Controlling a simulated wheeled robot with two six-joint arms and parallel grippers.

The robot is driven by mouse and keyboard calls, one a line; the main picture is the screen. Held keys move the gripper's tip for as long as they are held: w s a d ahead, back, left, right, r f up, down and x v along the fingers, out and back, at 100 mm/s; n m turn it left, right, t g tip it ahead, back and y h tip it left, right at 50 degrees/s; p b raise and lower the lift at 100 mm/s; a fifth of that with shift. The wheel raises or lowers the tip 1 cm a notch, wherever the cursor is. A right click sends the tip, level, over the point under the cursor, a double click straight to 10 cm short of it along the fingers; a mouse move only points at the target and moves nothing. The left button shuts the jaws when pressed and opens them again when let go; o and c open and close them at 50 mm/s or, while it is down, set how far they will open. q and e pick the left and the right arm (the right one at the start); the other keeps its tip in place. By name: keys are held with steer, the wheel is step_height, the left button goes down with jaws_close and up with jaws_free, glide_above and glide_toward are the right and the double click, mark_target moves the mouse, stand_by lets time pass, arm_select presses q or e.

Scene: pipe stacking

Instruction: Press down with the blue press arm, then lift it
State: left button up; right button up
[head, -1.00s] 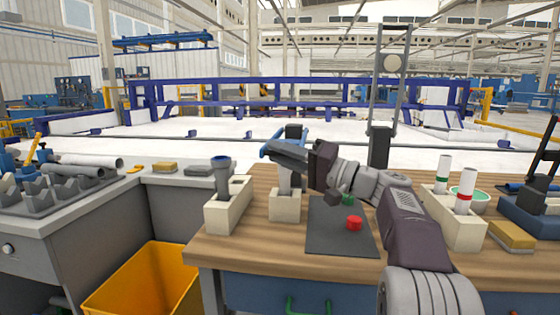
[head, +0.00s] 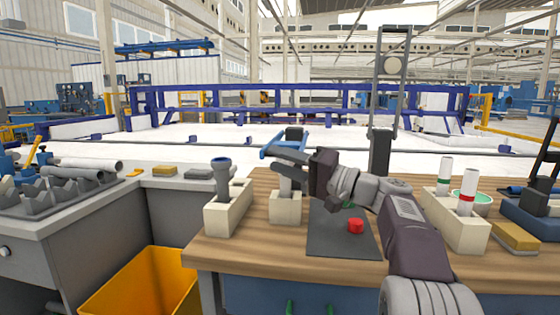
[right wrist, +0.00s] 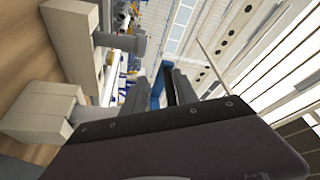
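The blue press arm (head: 270,147) shows behind my right gripper's fingers, above the middle of the wooden bench. Its mount is mostly hidden by the gripper. My right gripper (head: 286,164) points left, with its two fingers apart. In the right wrist view, a blue bar of the press arm (right wrist: 157,90) shows around and between the fingertips (right wrist: 168,88). I cannot tell whether they touch it. My left gripper is not in view.
A cream block with a grey pipe (head: 221,180) stands left of the gripper, and another cream block (head: 285,207) is below it. A dark plate (head: 330,243) with a red button (head: 355,226) lies under my right arm. A holder with white tubes (head: 455,225) stands right.

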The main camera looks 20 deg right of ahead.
steer(key=shift+d, duration=0.15)
steer(key=p+v, duration=0.1)
steer(key=v, duration=0.8)
